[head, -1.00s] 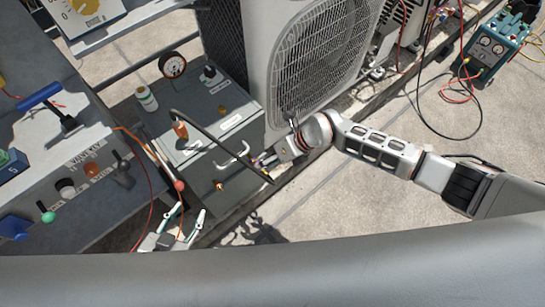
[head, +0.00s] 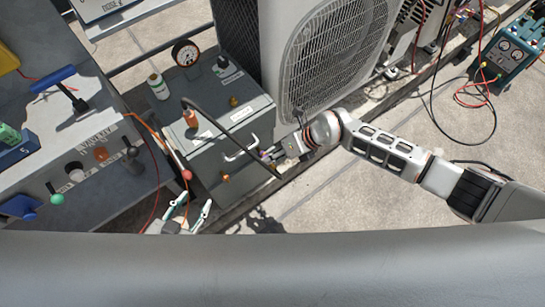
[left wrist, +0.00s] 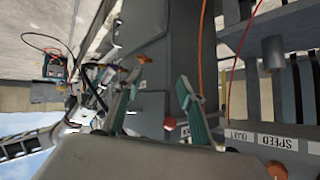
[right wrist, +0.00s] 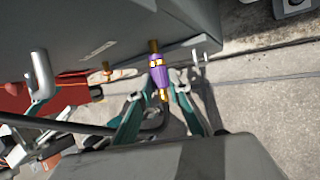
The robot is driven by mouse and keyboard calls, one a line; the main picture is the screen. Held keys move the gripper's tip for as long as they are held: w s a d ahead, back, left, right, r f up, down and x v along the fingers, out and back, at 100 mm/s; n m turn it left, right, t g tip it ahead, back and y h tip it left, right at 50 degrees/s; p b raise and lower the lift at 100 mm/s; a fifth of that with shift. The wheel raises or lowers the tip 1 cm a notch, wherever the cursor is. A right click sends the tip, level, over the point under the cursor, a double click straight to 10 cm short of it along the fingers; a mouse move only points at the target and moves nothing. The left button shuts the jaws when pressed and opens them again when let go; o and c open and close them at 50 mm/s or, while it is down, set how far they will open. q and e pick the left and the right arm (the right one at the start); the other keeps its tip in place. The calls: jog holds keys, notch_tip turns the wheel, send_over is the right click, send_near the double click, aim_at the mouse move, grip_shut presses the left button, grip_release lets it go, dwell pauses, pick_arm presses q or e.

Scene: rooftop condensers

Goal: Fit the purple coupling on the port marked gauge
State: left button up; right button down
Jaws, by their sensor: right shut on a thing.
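The purple coupling (right wrist: 158,66), with brass ends, sits between the fingers of my right gripper (right wrist: 160,80), which is shut on it. In the head view my right gripper (head: 266,155) is beside the front right edge of the grey box (head: 205,155), near its white handle. In the right wrist view the coupling's upper brass end overlaps the box's edge; I cannot tell if they touch. A brass port (right wrist: 106,70) projects from the box to the left. A marking reading gauge is not legible. My left gripper (head: 194,208) is open and empty; it also shows in the left wrist view (left wrist: 158,88).
A dial gauge (head: 185,52), a white bottle (head: 158,86) and a black hose (head: 218,128) are on or around the box. A control panel (head: 60,140) stands at left. A condenser (head: 325,55) stands behind. Open paving lies at right.

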pick_arm(q)
jog(key=shift+w+r, duration=0.1)
jog(key=shift+r, duration=0.05)
pick_arm(e)
jog(key=shift+s+d, duration=0.1)
jog(key=shift+s, duration=0.1)
